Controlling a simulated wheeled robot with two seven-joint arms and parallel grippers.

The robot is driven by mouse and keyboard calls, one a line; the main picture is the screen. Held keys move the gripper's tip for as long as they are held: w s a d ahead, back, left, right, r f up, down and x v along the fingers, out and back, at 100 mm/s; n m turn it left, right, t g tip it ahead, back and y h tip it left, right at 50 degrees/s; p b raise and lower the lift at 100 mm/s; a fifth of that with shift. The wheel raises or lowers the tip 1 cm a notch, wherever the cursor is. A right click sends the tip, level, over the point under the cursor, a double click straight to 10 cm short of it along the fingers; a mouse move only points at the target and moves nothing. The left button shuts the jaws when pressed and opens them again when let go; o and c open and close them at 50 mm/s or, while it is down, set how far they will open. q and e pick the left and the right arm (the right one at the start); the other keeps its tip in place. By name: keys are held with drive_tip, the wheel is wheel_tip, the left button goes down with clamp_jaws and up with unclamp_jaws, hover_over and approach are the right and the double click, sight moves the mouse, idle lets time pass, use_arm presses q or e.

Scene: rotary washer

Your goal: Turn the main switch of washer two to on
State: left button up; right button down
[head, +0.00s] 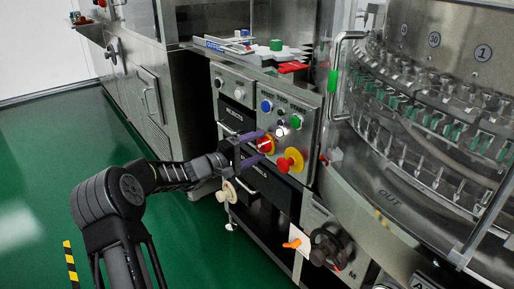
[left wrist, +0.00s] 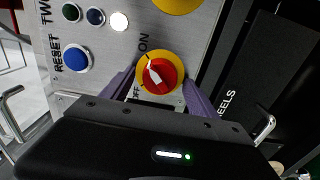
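The main switch of washer two (head: 265,144) is a red rotary knob on a yellow round plate, on the grey control panel (head: 277,103). In the left wrist view the switch (left wrist: 160,74) carries a white pointer slanting from upper left to lower right, its upper end towards the ON label (left wrist: 143,42). The OFF label (left wrist: 137,92) is at the lower left. My left gripper (head: 256,147) is open in front of the switch. In the left wrist view its purple fingers (left wrist: 159,92) stand on either side of the yellow plate; contact cannot be told. My right gripper is not in view.
A red mushroom button on yellow (head: 290,161) is just right of my left gripper. Blue (head: 266,106), white (head: 295,121) and green (head: 296,122) buttons sit above. The glass-fronted washer (head: 430,120) stands right. Green floor (head: 45,180) is open at left.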

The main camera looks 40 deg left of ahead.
use_arm(q)
drive_tip(key=shift+s, duration=0.1)
drive_tip(key=p+v, duration=0.1)
drive_tip(key=v, duration=0.6)
drive_tip(key=shift+s, duration=0.3)
drive_tip(key=shift+a, duration=0.1)
